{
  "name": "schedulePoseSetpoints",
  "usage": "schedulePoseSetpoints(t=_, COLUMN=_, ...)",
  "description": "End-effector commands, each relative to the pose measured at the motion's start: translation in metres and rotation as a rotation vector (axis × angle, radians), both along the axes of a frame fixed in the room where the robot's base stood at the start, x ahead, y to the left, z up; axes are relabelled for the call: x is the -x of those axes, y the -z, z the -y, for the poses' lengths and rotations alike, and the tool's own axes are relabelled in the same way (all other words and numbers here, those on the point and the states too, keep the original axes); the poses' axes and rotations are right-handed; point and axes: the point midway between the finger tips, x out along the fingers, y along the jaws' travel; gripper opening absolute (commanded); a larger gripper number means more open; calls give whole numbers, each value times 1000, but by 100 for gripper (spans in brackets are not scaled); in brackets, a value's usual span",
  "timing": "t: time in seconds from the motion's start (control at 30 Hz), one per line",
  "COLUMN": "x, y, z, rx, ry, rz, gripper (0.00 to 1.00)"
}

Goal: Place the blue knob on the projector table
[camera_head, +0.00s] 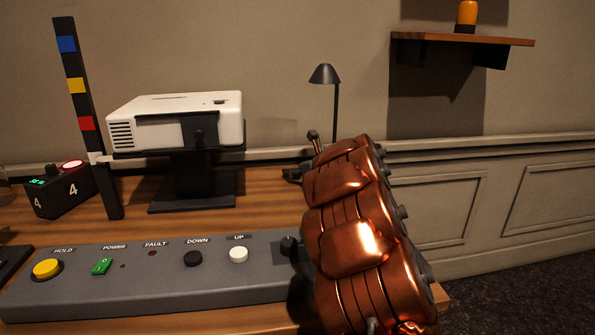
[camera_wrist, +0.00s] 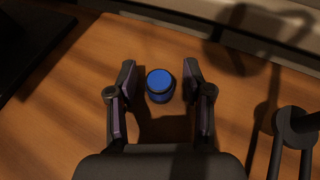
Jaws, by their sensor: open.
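The blue knob (camera_wrist: 160,83) stands on the wooden desk in the wrist view, a short round piece with a lighter blue top. My gripper (camera_wrist: 159,68) is open, with one finger on each side of the knob and a visible gap on both sides. In the head view the knob is hidden, and my copper-coloured arm covers the right part of the desk. The projector table (camera_head: 222,151) is a dark platform on a black stand at the back of the desk. A white projector (camera_head: 178,105) sits on it.
A grey control panel (camera_head: 130,290) with buttons runs along the desk front. A black lamp (camera_head: 325,75) stands behind my arm. A striped upright post (camera_head: 90,145) and a black display box (camera_head: 62,190) are at left. Bare desk lies between panel and stand.

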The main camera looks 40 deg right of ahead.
Motion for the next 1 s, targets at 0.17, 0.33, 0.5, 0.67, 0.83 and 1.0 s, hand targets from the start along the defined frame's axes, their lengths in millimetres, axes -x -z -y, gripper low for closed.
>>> schedulePoseSetpoints(t=0.17, x=0, y=-1, z=0, rx=0, ry=0, rz=0, gripper=51)
schedulePoseSetpoints(t=0.33, x=6, y=-5, z=1, rx=1, ry=2, rz=-1, gripper=51)
schedulePoseSetpoints(t=0.5, x=26, y=-14, z=1, rx=2, ry=4, rz=-1, gripper=51)
schedulePoseSetpoints(t=0.67, x=50, y=-24, z=3, rx=2, ry=5, rz=-1, gripper=51)
schedulePoseSetpoints(t=0.83, x=75, y=-36, z=3, rx=2, ry=3, rz=1, gripper=51)
schedulePoseSetpoints(t=1.0, x=96, y=-43, z=4, rx=0, ry=2, rz=0, gripper=51)
